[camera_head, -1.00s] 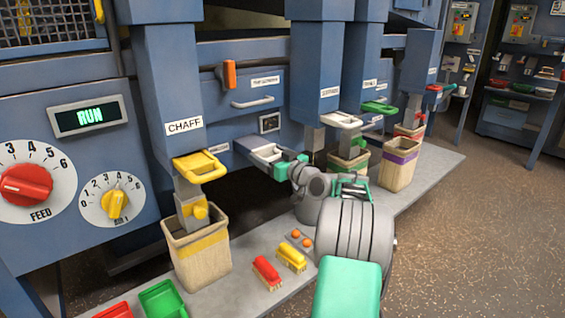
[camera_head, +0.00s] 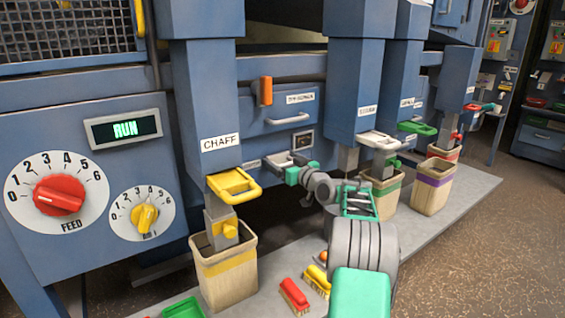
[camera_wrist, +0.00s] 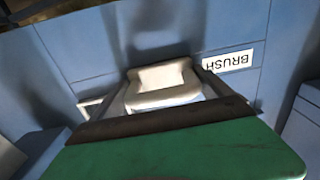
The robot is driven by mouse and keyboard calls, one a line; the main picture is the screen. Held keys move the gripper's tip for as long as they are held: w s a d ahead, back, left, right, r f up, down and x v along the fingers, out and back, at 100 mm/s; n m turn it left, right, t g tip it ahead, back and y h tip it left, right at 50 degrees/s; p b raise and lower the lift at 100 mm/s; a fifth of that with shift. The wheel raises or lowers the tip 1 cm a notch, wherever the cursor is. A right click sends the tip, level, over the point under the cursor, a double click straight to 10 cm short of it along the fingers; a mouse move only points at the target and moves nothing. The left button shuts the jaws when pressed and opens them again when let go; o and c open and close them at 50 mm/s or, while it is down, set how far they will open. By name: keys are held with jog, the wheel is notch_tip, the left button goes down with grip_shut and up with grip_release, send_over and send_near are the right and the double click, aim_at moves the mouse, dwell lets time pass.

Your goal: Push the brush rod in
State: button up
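The brush rod's pale handle (camera_wrist: 165,83) shows in the middle of the wrist view, against the blue panel beside the upside-down BRUSH label (camera_wrist: 228,62). In the head view the handle (camera_head: 277,160) is small and partly hidden by my gripper, just right of its white label (camera_head: 251,164). My green gripper (camera_head: 290,172) is right at the handle, facing the panel. The wrist view shows its green body with a dark edge just in front of the handle.
A yellow CHAFF slide (camera_head: 233,184) and a bin (camera_head: 225,272) stand to the left. A white slide handle (camera_head: 379,140) and a bin with a purple band (camera_head: 433,185) stand to the right. Red (camera_head: 294,294) and yellow brushes lie on the ledge below my arm.

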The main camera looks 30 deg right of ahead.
jog(key=shift+o, duration=0.3)
jog(key=s+p, duration=0.1)
jog(key=s, duration=0.6)
jog(key=shift+s, duration=0.35)
jog(key=shift+d, duration=0.1)
